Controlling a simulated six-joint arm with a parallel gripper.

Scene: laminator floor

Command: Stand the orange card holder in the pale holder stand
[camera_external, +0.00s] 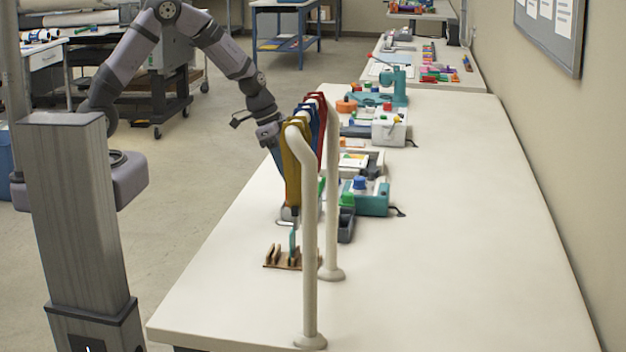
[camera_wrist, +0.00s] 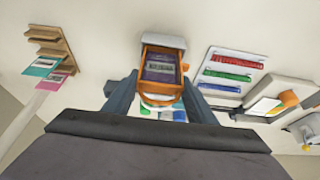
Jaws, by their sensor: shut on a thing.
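My gripper (camera_wrist: 160,88) is shut on the orange card holder (camera_wrist: 146,62), with one dark finger at each side of it. The holder is an open orange frame with dark purple cards inside and a curved orange lower edge. A pale block (camera_wrist: 163,39), which looks like the pale holder stand, shows right behind the holder's top edge in the wrist view. I cannot tell whether the holder sits in it or is in front of it.
A brown slotted rack (camera_external: 272,257) with upright cards stands on the table; it also shows in the wrist view (camera_wrist: 47,37). A white rail post (camera_external: 309,240) stands close by. A teal device (camera_external: 372,202) and a dark tray (camera_external: 346,226) lie beyond. The table's right side is clear.

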